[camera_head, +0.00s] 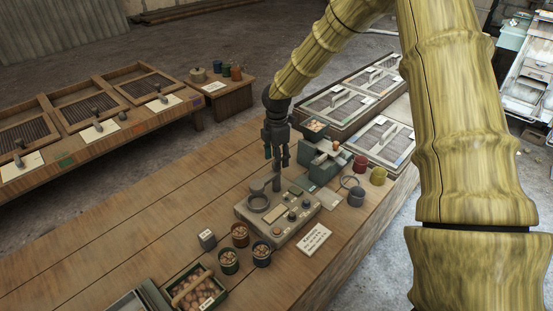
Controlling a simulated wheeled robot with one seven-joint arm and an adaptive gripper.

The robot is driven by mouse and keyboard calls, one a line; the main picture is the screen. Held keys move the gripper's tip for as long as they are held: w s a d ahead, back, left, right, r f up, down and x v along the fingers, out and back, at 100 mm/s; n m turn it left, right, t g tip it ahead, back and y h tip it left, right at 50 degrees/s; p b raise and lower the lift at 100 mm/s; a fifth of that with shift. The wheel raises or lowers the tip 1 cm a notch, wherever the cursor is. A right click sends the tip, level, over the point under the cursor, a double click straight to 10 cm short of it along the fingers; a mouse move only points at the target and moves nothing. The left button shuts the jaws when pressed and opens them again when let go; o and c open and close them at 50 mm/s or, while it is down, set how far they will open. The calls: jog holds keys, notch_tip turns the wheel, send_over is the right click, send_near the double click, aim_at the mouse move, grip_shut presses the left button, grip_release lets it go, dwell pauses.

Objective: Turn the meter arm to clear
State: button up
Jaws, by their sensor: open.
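The meter (262,226) is a beige-grey box with knobs and a small panel on its face, standing on the long wooden bench. A dark upright post (276,184) rises at its back, beside a grey ring (258,202) on its top. Which of these parts is the meter arm I cannot tell for sure. My gripper (277,157) hangs from my bamboo-like arm with its dark fingers pointing down. It is open and appears empty. In the picture its fingertips are just above the post; whether they touch it is unclear.
A green-grey device (322,160) stands close right of my gripper. A crate (198,288) of round items is at front left. The bench's left part is clear.

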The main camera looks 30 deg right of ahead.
jog(key=shift+f, duration=0.9)
jog(key=shift+c, duration=0.5)
grip_shut()
